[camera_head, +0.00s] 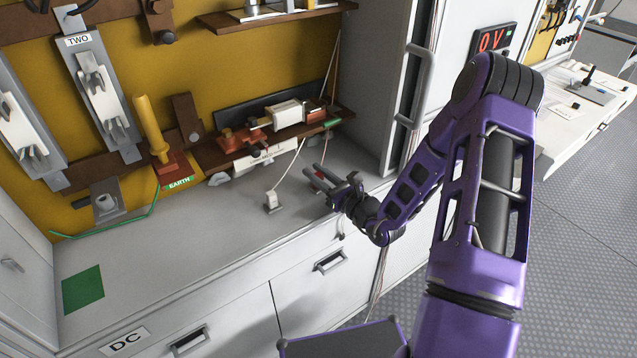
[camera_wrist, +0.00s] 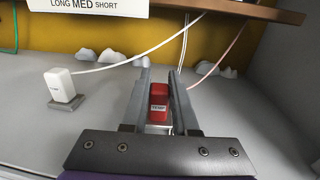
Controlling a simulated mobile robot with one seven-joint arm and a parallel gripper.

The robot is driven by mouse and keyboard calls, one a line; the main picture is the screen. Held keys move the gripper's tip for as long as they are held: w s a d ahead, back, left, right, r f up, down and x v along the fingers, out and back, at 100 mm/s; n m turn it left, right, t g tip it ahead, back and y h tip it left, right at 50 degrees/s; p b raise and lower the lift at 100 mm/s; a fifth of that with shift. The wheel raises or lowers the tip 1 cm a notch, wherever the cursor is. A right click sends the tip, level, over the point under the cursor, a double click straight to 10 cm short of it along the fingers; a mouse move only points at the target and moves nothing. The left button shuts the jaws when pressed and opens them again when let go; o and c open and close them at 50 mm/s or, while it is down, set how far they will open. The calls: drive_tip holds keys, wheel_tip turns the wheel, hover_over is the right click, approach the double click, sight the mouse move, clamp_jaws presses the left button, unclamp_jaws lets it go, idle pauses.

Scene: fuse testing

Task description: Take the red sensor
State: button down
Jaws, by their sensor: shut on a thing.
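The red sensor (camera_wrist: 158,98) is a small red block with a white label, seen between the two fingers of my gripper (camera_wrist: 160,90) in the wrist view. My gripper is shut on it. In the head view my gripper (camera_head: 317,177) is low over the right end of the grey worktop, and a bit of the red sensor (camera_head: 320,184) shows between the fingers. A thin pinkish cable runs up from near the sensor toward the shelf. The sensor's lower part is partly hidden by the gripper.
A white sensor (camera_wrist: 60,86) stands on the worktop (camera_head: 190,240) to the left, with a white cable. A brown shelf (camera_head: 222,158) with test gear hangs above, and a cabinet wall (camera_head: 378,80) closes the right side. A green square (camera_head: 83,290) marks the front left worktop.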

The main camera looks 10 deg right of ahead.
sight(316, 173)
idle(0.4)
drive_tip(key=shift+r, duration=2.5)
